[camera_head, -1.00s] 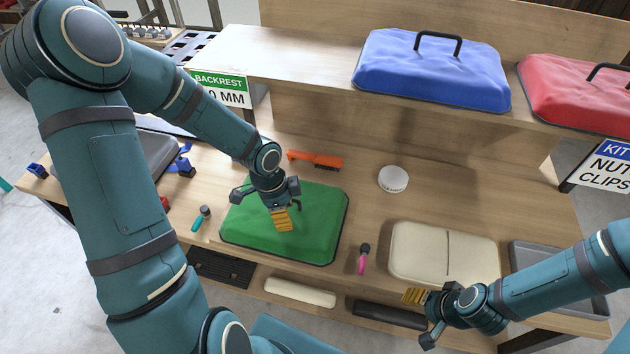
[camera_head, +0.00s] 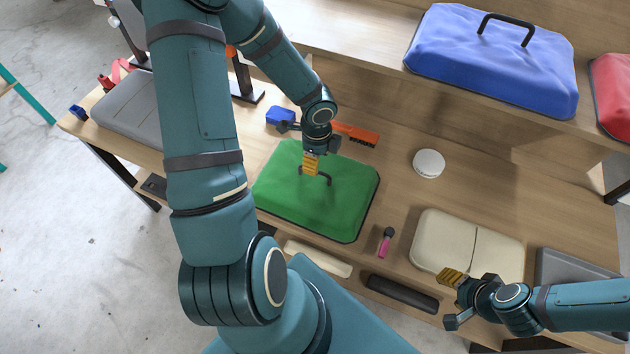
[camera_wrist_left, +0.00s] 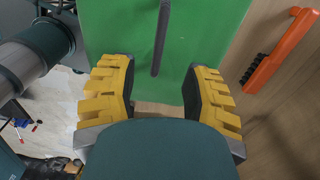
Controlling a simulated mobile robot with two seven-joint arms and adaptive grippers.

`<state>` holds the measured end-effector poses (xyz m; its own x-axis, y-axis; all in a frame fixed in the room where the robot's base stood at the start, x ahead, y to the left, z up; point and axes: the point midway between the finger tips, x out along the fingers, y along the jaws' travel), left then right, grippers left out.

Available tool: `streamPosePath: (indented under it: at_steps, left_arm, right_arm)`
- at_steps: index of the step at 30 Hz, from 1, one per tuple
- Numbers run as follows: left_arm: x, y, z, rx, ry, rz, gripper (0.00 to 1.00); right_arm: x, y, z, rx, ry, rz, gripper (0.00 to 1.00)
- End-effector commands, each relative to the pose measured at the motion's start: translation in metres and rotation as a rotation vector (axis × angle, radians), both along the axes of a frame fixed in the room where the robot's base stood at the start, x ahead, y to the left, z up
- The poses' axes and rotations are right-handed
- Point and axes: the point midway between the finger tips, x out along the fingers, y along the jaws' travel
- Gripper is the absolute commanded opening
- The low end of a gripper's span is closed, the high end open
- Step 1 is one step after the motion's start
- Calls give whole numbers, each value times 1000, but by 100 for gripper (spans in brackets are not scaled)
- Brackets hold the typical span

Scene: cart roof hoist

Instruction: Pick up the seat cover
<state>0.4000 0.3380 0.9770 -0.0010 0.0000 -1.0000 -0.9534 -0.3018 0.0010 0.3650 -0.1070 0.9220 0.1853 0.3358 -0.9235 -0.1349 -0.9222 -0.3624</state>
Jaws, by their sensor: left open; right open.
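The green padded cover (camera_head: 335,210) lies flat on the worktop, with a dark bar handle (camera_head: 327,178) on top. My left gripper (camera_head: 311,168) is over the handle, with yellow fingers pointing down. In the left wrist view, this gripper (camera_wrist_left: 158,98) is open. The handle (camera_wrist_left: 161,38) runs lengthwise in line with the gap between the fingers, apart from both; the green cover (camera_wrist_left: 115,25) lies behind it. My right gripper (camera_head: 452,277) is open and empty by the front edge of a cream two-part pad (camera_head: 440,240). A blue cover (camera_head: 470,50) with a handle rests on the raised shelf.
An orange brush (camera_head: 357,133) lies behind the green cover, also in the wrist view (camera_wrist_left: 280,50). A white round tub (camera_head: 428,163) and a pink-handled tool (camera_head: 386,243) lie to its right. A red cover (camera_head: 612,95) is on the shelf. A grey tray (camera_head: 570,268) stands right.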

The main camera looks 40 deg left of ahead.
Motion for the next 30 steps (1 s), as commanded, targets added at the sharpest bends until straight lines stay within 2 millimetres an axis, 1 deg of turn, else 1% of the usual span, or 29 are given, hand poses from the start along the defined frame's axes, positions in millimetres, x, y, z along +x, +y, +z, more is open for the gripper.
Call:
streamPosePath:
  at_steps: [5,12,15,18,24,25,26,27,29,30]
  left_arm:
    - [-1,1,-11,-1,1,0,48]
    - [-4,4,-45,-2,0,-1,48]
    - [-4,4,-54,-1,1,0,48]
    - [-4,4,-58,0,-1,0,48]
    - [-4,5,-57,0,-1,1,48]
    - [-4,5,-57,0,-1,1,44]
    - [-4,5,-57,0,-1,1,33]
    - [-4,5,-57,0,-1,1,19]
    - [-4,4,-57,0,-1,1,0]
    - [-4,4,-57,0,-1,1,0]
  right_arm:
    - [0,0,-2,0,0,0,52]
    - [0,0,-9,-1,0,-1,52]
    - [0,0,-11,-1,0,-2,52]
    - [0,0,-11,-1,0,-2,52]
    - [0,0,-11,-1,-1,-3,52]
    - [0,0,-11,-1,-1,-3,52]
    - [0,0,-11,-1,-1,-3,52]
    - [0,0,-11,-1,-1,-3,52]
    - [0,0,-11,-1,-1,-3,52]
    - [0,0,-11,-1,-1,-3,52]
